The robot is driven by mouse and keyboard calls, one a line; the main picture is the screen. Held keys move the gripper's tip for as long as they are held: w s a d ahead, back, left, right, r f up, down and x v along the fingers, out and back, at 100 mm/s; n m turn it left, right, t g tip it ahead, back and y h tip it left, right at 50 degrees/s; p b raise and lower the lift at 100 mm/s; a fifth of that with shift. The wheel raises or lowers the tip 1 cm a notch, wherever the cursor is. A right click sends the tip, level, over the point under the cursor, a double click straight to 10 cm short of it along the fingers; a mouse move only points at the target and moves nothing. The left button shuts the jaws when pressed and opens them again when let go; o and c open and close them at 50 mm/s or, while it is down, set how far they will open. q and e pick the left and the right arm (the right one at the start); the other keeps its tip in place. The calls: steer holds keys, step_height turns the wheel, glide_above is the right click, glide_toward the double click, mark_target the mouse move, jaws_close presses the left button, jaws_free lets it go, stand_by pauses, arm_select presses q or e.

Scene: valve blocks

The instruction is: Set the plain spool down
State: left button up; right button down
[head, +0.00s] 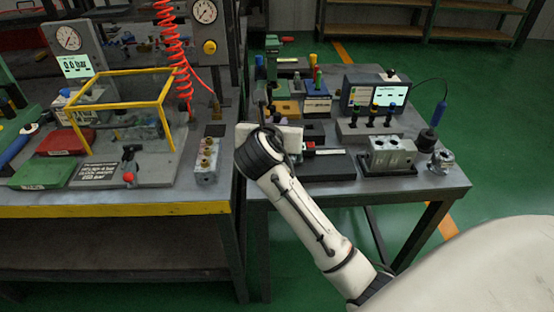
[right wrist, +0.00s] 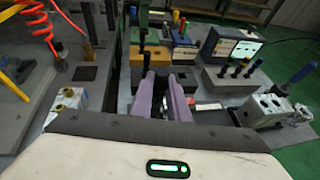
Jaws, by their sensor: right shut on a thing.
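My right gripper (right wrist: 164,88) shows in the right wrist view, its two purple-grey fingers reaching forward. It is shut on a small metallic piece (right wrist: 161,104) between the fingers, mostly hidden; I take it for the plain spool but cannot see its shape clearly. In the head view my right arm reaches over the left part of the right-hand bench (head: 312,192), and the wrist hides the fingers and the piece. I cannot tell the height of the piece above the bench. My left gripper is in neither view.
A grey valve block (head: 392,154) sits in a black tray at the front right. Behind it stand black posts on a grey stand (head: 376,130) and a display box (head: 374,92). On the left bench are a yellow frame (head: 120,74), another block (head: 206,160) and a red coiled hose (head: 172,45).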

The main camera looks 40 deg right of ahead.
step_height(320, 180, down, 7)
steer(key=shift+f+b, duration=0.1)
steer(key=shift+b, duration=0.45)
steer(key=c, duration=1.7)
jaws_free()
